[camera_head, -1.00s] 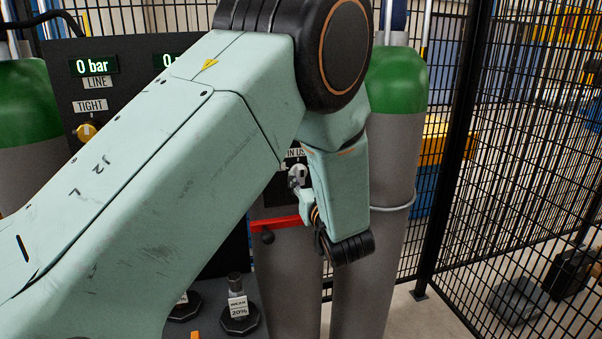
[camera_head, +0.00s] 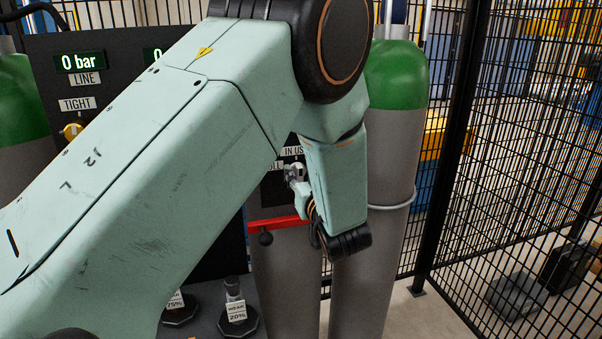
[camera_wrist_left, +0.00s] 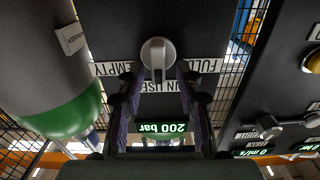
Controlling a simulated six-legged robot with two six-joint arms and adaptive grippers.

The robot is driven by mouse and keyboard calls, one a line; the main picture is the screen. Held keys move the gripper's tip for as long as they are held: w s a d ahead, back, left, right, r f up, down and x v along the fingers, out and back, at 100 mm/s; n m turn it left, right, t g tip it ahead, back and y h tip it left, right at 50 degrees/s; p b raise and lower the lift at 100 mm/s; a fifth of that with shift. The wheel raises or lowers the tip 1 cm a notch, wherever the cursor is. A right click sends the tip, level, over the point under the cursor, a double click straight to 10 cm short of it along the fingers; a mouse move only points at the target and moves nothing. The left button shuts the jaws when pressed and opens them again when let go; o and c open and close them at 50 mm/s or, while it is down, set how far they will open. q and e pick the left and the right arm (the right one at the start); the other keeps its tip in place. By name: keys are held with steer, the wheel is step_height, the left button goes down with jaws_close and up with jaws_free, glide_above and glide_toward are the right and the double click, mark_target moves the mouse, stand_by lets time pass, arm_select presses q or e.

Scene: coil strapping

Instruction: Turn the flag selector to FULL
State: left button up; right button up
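The flag selector (camera_wrist_left: 158,53) is a pale grey round knob with a bar handle on a dark panel. In the left wrist view, which is upside down, its bar points to the IN USE label (camera_wrist_left: 160,86). The FULL label (camera_wrist_left: 203,65) is on the right there and EMPTY (camera_wrist_left: 113,69) on the left. My left gripper (camera_wrist_left: 157,92) is open, its two fingers on either side of the bar's lower end; I cannot tell whether they touch it. In the head view, the selector (camera_head: 295,172) shows beside my left wrist, and the fingers are mostly hidden. My right gripper is not in view.
A green-topped grey cylinder (camera_head: 394,130) stands close to the right of my left wrist. A red bar (camera_head: 275,225) crosses below the selector. Black mesh fencing (camera_head: 530,170) is at the right. A 200 bar display (camera_wrist_left: 160,128) is near the selector.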

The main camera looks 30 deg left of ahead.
arm_select(q)
steer(key=shift+w+a+f, duration=0.1)
steer(key=shift+w+f, duration=0.1)
steer(key=shift+w, duration=0.05)
steer(key=c, duration=0.5)
jaws_close()
steer(key=shift+n, duration=0.3)
steer(key=n+b, duration=0.4)
steer(key=n, duration=0.1)
steer(key=shift+s+a+f+n, duration=0.1)
steer(key=shift+s+a+n, duration=0.1)
steer(key=shift+n, duration=0.1)
steer(key=n+b, duration=0.3)
steer(key=n, duration=0.1)
steer(key=shift+s+a+f+b, duration=0.1)
steer(key=shift+s+f+b, duration=0.05)
steer(key=shift+b, duration=0.25)
steer(key=shift+n+b, duration=1.2)
steer(key=shift+n, duration=0.2)
